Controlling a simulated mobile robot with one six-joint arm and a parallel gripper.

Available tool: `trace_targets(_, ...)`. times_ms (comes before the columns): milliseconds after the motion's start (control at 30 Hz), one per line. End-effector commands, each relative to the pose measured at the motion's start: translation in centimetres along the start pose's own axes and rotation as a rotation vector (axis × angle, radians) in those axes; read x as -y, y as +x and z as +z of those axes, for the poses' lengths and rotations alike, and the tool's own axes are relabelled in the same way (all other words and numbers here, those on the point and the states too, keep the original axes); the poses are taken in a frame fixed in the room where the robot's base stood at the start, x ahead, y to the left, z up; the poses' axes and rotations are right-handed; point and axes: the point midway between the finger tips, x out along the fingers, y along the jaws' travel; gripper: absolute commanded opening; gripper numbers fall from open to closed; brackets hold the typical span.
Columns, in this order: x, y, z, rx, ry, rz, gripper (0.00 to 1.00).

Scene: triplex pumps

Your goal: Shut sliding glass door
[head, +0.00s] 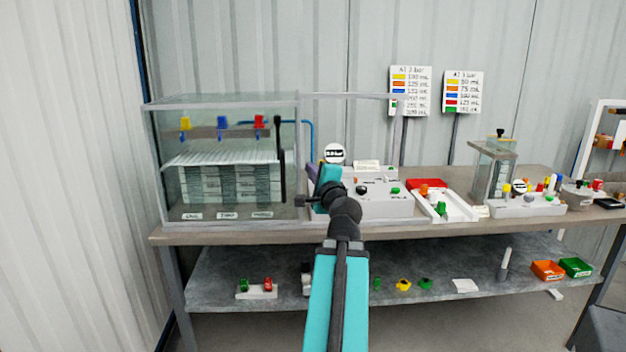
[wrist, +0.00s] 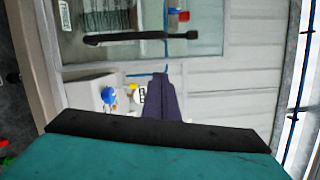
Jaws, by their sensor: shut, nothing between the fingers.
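A glass cabinet (head: 158,165) stands at the left end of the workbench. Its sliding glass door has a long black upright handle (head: 281,160) near the cabinet's right front edge. A pale rail (head: 350,95) runs on to the right from the cabinet top. I cannot tell exactly where the clear pane's edges lie.
Inside the cabinet are yellow, blue and red valves (head: 222,123) and grey blocks. Right of my gripper, a grey control box (head: 385,207), a red-and-white tray (head: 445,205) and a small glass tank (head: 492,170) stand on the bench. The lower shelf (head: 215,270) holds small parts.

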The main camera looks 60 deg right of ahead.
Motion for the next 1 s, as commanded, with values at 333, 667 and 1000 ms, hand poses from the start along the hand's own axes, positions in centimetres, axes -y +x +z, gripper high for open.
trace_targets(333,-0.24,-0.74,-0.06,-0.004,-0.001,0.000,0.00)
trace_targets(667,-0.08,-0.97,-0.03,-0.007,0.000,0.001,0.00)
trace_targets(1000,-0.07,-0.96,0.04,-0.006,0.000,0.001,0.00)
